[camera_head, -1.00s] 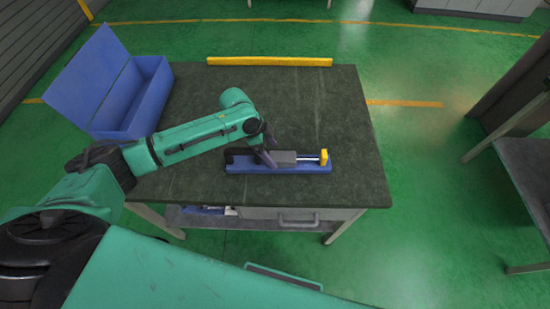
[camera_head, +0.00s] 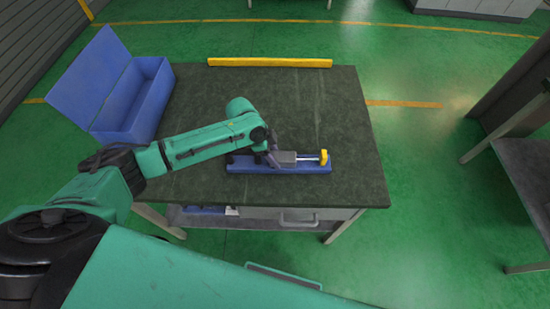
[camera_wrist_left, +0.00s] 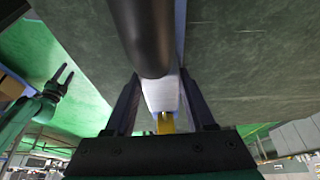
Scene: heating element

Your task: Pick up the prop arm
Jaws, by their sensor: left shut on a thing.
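The prop arm is a grey body (camera_head: 285,157) with a thin metal rod and a yellow end (camera_head: 324,157). It lies along a long blue base (camera_head: 300,168) near the table's front. My left gripper (camera_head: 270,156) is at the grey body's left end. In the left wrist view, the dark fingers of my left gripper (camera_wrist_left: 160,88) stand on both sides of the prop arm. Its black rounded part (camera_wrist_left: 148,35), pale body (camera_wrist_left: 161,94) and yellow end (camera_wrist_left: 166,124) show there. The exact contact is hidden. My right gripper (camera_wrist_left: 65,78) shows small there, prongs apart.
The dark table top (camera_head: 320,110) is clear behind and right of the blue base. An open blue box (camera_head: 145,98) stands at the back left. A yellow bar (camera_head: 270,62) runs along the table's back edge. Another table (camera_head: 525,165) stands at the right.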

